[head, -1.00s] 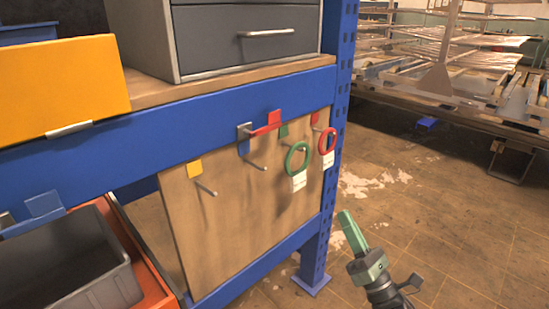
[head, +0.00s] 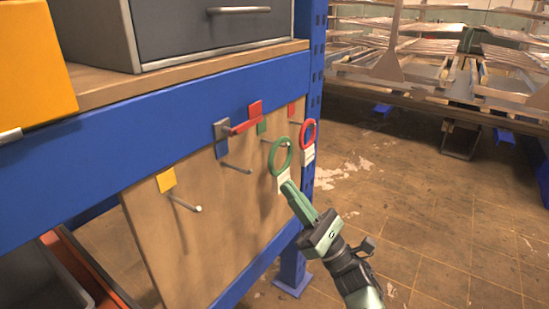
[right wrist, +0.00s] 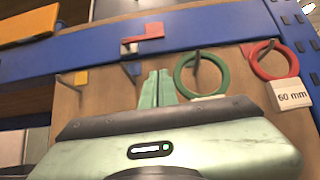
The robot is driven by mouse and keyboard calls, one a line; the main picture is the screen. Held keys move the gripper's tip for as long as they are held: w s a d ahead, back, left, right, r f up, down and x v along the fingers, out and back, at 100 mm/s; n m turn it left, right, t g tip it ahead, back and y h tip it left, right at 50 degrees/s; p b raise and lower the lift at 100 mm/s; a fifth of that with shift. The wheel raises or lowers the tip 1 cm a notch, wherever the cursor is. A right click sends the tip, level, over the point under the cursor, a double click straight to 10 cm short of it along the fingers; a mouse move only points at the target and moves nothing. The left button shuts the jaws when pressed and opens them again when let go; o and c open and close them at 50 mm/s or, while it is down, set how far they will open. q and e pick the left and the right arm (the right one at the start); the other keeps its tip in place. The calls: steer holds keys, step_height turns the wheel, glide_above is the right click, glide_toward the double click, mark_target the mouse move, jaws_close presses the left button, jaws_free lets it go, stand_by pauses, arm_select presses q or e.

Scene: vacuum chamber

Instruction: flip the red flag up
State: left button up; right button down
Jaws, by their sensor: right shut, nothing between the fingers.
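The red flag (head: 246,124) is an L-shaped red piece on a small grey bracket (head: 221,130) on the blue shelf beam. Its arm lies roughly level, pointing right from the bracket. The flag also shows at the top of the right wrist view (right wrist: 146,34). My right gripper (head: 287,187) is shut and empty, below and to the right of the flag and apart from it. In the head view its fingertips overlap the green ring's label; in the right wrist view the fingers (right wrist: 156,87) point up, left of the green ring. My left gripper is out of view.
A green ring (head: 272,160) and a red ring (head: 303,136) with white labels hang on hooks close by. Bare hooks stick out beside the blue and yellow (head: 166,180) squares. A yellow bin (head: 35,65) and drawer cabinet (head: 215,30) stand above. Open floor lies right.

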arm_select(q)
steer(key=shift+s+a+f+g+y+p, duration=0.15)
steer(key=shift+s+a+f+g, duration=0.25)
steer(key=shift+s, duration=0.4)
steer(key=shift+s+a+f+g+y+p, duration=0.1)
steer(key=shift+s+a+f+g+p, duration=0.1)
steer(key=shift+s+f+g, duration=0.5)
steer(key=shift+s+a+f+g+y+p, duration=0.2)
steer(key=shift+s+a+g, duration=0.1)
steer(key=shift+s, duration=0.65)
arm_select(e)
steer(key=s+d+r+x, duration=0.1)
steer(key=r+x, duration=0.1)
steer(key=x, duration=1)
steer(key=shift+d+r, duration=0.2)
steer(key=shift+d, duration=0.05)
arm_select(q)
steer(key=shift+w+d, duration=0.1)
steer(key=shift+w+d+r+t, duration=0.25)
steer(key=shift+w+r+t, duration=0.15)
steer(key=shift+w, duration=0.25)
arm_select(e)
steer(key=shift+r, duration=0.15)
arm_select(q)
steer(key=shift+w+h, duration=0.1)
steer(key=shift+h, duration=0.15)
arm_select(e)
steer(key=shift+w, duration=0.1)
